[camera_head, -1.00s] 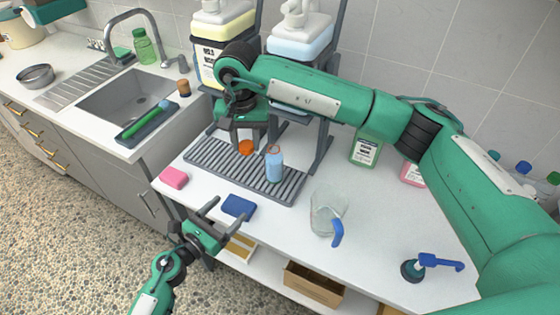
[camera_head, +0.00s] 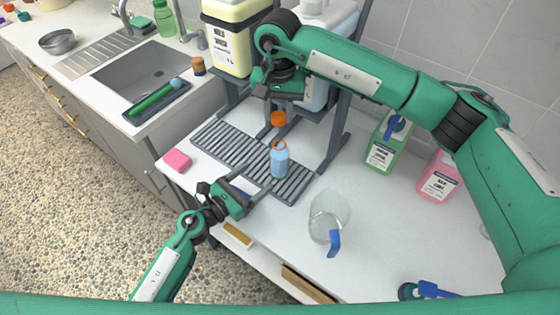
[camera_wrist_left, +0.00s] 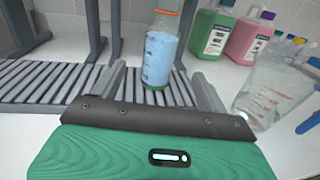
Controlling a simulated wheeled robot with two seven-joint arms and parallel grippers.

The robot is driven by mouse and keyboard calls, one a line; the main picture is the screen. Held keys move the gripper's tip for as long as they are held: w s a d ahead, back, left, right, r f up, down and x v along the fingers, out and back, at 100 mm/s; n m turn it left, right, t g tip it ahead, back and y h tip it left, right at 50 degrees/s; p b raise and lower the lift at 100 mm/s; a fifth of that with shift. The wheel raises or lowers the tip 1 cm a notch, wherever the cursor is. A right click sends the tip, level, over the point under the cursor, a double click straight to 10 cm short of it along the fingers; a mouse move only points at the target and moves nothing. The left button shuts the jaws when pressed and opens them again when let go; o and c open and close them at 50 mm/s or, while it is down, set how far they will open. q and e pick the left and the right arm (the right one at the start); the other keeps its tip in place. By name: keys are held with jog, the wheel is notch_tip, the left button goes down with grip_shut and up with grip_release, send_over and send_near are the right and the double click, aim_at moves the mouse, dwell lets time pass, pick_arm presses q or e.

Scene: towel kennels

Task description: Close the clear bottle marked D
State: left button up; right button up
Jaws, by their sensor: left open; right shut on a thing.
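The clear bottle (camera_head: 279,162) holds light blue liquid and stands upright and uncapped on the grey slatted rack (camera_head: 226,146). No letter on it can be read. My right gripper (camera_head: 277,108) is shut on an orange cap (camera_head: 278,119), held above the bottle's mouth with a gap in the head view. My left gripper (camera_head: 250,181) is open and low at the rack's front edge, pointing at the bottle. In the left wrist view the bottle (camera_wrist_left: 159,58) stands just beyond and between the open fingertips, with an orange ring at its neck.
A clear jug (camera_head: 328,215) with a blue handle stands right of the bottle. A pink sponge (camera_head: 177,160) lies at the left; a blue sponge is mostly hidden behind my left gripper. Green (camera_head: 388,142) and pink (camera_head: 438,177) jugs stand at the back. Dispenser stands (camera_head: 340,135) rise behind the rack.

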pick_arm(q)
jog(key=x, duration=1.2)
jog(key=shift+f, duration=0.1)
jog(key=c, duration=1.5)
pick_arm(e)
send_over(279, 140)
jog(key=shift+f, duration=2.55)
